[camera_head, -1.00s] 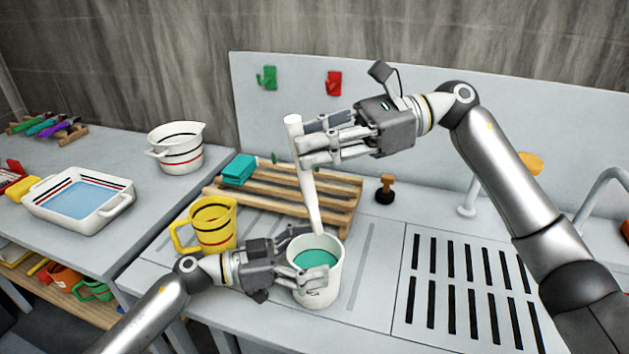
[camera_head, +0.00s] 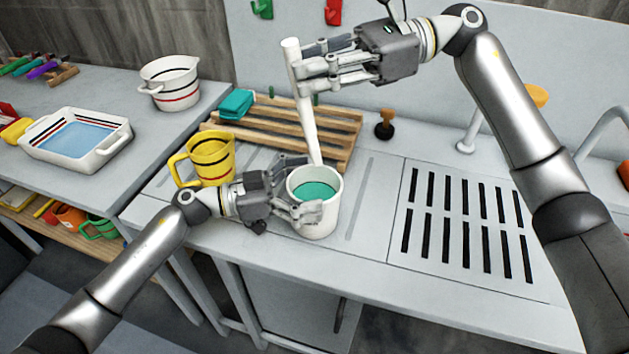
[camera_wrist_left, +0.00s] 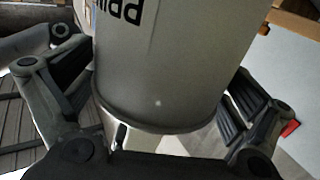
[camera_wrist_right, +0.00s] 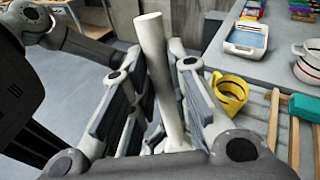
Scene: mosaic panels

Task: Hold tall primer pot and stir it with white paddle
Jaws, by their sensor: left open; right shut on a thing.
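The tall primer pot (camera_head: 328,213) is white with teal primer (camera_head: 315,190) inside and stands upright on the counter. In the left wrist view its wall (camera_wrist_left: 175,60), with dark lettering, is between the fingers. My left gripper (camera_head: 308,188) is open, one finger on each side of the pot. My right gripper (camera_head: 302,68) is shut on the white paddle (camera_head: 308,125), high on its shaft; the paddle also shows in the right wrist view (camera_wrist_right: 158,75). The paddle hangs nearly upright, its lower end at the pot's far rim. I cannot tell whether it is inside.
A yellow jug (camera_head: 212,160) stands left of the pot. Behind is a wooden slatted rack (camera_head: 337,130) with a teal block (camera_head: 237,103). A black drain grille (camera_head: 465,225) lies at right. A dark-footed stamp (camera_head: 384,125) stands behind the pot.

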